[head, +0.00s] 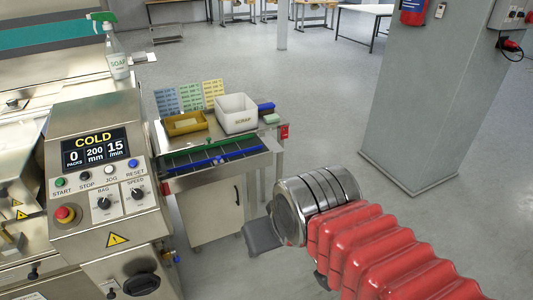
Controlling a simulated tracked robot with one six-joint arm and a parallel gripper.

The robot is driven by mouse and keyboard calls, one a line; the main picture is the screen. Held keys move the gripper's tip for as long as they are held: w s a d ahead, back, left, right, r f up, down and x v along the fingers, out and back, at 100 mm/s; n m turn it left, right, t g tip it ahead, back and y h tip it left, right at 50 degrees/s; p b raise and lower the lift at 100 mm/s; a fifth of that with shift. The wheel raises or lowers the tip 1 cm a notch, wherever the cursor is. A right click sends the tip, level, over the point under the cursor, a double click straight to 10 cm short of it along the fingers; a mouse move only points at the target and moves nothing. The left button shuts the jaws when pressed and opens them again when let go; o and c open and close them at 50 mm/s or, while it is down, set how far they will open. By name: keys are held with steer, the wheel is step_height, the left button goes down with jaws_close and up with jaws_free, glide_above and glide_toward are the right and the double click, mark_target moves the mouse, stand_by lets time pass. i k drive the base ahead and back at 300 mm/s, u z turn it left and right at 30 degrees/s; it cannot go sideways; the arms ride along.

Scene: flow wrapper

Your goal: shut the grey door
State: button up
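A light grey cabinet door (210,213) with a small dark handle near its right edge is under the metal side table. It looks flush with the cabinet front, but I cannot tell whether it is fully shut. A metal panel (128,272) with a black handle is low on the machine, cut by the bottom edge; I cannot tell which of the two is the grey door. My gripper (262,236) shows as a dark grey piece beyond the metal wrist, right of the cabinet and apart from it in the picture. Its fingers are not clearly seen.
The control box (100,165) stands at the left, with a screen reading COLD. The side table carries a white scrap bin (236,114), a yellow tray (185,124) and cards. A grey pillar (425,95) stands at the right. The floor (320,130) between is clear.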

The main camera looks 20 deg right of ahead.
mark_target(271, 144)
steer(key=i, duration=1.5)
steer(key=u, duration=0.05)
